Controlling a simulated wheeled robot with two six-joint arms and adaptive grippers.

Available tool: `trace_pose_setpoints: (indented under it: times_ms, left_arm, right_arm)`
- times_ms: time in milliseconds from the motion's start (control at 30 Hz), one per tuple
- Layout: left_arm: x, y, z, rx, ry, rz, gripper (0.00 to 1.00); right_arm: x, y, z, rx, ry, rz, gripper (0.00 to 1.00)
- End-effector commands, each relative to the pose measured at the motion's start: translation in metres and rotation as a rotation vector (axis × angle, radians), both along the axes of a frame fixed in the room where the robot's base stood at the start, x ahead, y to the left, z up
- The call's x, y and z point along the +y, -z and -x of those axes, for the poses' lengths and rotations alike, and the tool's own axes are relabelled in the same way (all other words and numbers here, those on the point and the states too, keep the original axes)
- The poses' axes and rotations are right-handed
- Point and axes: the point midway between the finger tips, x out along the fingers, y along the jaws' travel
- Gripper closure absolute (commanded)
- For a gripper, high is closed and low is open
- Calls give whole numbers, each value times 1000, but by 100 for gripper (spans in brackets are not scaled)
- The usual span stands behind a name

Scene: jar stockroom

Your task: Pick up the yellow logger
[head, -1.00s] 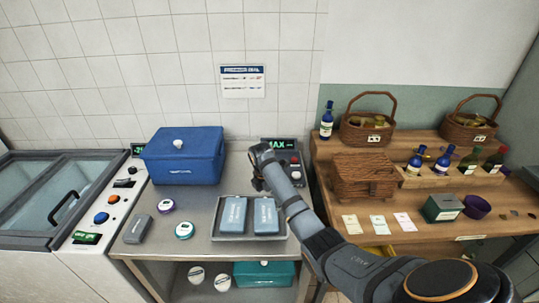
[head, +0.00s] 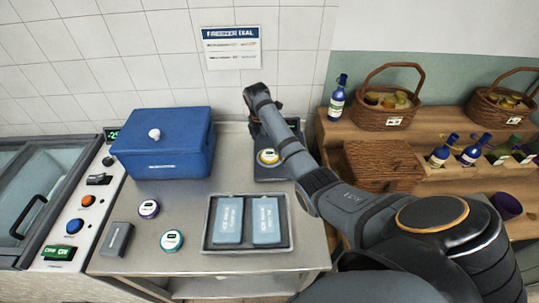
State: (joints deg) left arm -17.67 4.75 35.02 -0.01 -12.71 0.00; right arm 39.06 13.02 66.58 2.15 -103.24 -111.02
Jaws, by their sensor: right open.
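The yellow logger (head: 268,157) is a small round disc with a yellow rim and a white face. It lies on the dark plate of a scale-like device (head: 270,174) at the back right of the steel counter. My right arm crosses in front of the device from the right. My right gripper (head: 256,128) is at the far end of that arm, just behind and above the logger. My left gripper is out of view.
A purple-rimmed logger (head: 148,209), a teal-rimmed logger (head: 172,241) and a grey block (head: 116,239) lie front left. A tray (head: 207,247) holds two ice packs. A blue cool box (head: 165,150) stands behind. A wooden shelf with bottles and baskets (head: 388,113) is right.

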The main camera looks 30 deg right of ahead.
Motion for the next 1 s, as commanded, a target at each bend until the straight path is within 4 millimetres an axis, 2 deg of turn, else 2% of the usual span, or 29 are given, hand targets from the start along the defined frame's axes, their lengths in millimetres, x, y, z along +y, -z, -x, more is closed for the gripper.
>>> trace_pose_setpoints:
  times_ms: [100, 300, 433, 500, 600, 833, 1000]
  left_arm:
    - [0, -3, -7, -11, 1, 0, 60]
    - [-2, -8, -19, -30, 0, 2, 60]
    - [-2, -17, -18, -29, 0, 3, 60]
    - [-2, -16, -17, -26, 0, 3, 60]
    - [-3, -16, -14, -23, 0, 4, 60]
    - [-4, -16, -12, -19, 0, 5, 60]
    - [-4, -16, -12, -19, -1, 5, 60]
  right_arm:
    - [-2, 12, 0, 1, 0, -1, 6]
    - [-5, 19, 0, 2, 1, -1, 6]
    - [-13, 39, 0, 3, 1, 0, 6]
    - [-15, 53, -1, 3, 1, -1, 6]
    - [-16, 63, -1, 0, 0, 0, 6]
    - [-17, 65, -2, -1, 0, 1, 6]
    - [-17, 65, -2, -1, 0, 1, 28]
